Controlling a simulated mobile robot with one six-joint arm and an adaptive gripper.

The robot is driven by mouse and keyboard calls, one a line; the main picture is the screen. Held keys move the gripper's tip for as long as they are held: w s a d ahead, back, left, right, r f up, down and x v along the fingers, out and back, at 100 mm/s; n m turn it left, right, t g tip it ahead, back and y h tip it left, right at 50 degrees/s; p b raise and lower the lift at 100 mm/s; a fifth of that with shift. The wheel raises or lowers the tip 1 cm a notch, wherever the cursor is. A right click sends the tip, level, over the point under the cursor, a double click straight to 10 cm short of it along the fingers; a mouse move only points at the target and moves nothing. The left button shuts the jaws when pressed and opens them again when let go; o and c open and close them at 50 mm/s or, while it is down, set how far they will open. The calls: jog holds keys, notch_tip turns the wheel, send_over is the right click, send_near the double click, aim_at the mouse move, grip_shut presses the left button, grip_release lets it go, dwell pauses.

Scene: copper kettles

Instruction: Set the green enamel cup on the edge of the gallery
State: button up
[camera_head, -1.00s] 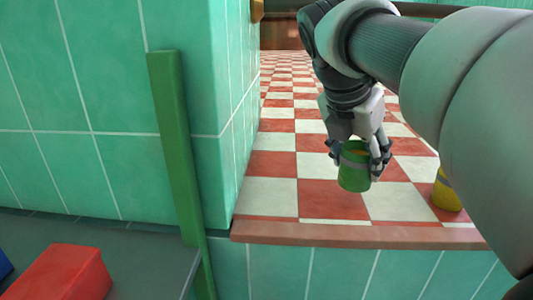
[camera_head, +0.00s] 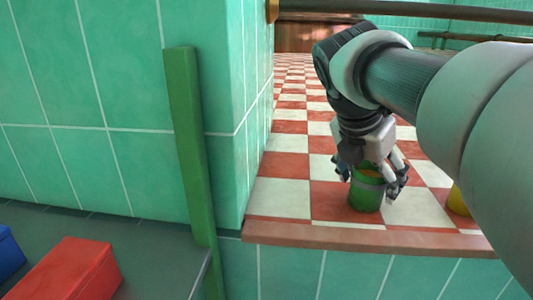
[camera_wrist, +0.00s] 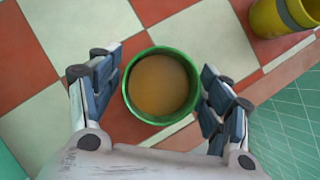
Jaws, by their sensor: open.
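The green enamel cup (camera_head: 366,196) stands upright on the red-and-white checked floor of the gallery (camera_head: 283,197), close to its front edge. In the wrist view the cup (camera_wrist: 150,118) shows from above, with a brown inside that may be a drink. My gripper (camera_head: 369,183) is open around the cup, one finger on each side. The wrist view shows a clear gap at the left finger and a narrow one at the right. The cup's far side is hidden.
A yellow cup (camera_wrist: 284,14) with a grey band stands to the right near the edge. A green post (camera_head: 189,140) and a teal tiled wall (camera_head: 100,100) rise at left. Red (camera_head: 75,268) and blue (camera_head: 8,252) blocks lie lower left. A dark rail (camera_head: 400,10) crosses above.

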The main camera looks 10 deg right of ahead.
jog(key=shift+a+r, duration=0.1)
jog(key=shift+r, duration=0.35)
jog(key=p+v, duration=0.1)
jog(key=v, duration=1)
jog(key=shift+a+p, duration=0.15)
jog(key=shift+p, duration=0.2)
jog(key=shift+s+r, duration=0.1)
jog(key=shift+s, duration=0.05)
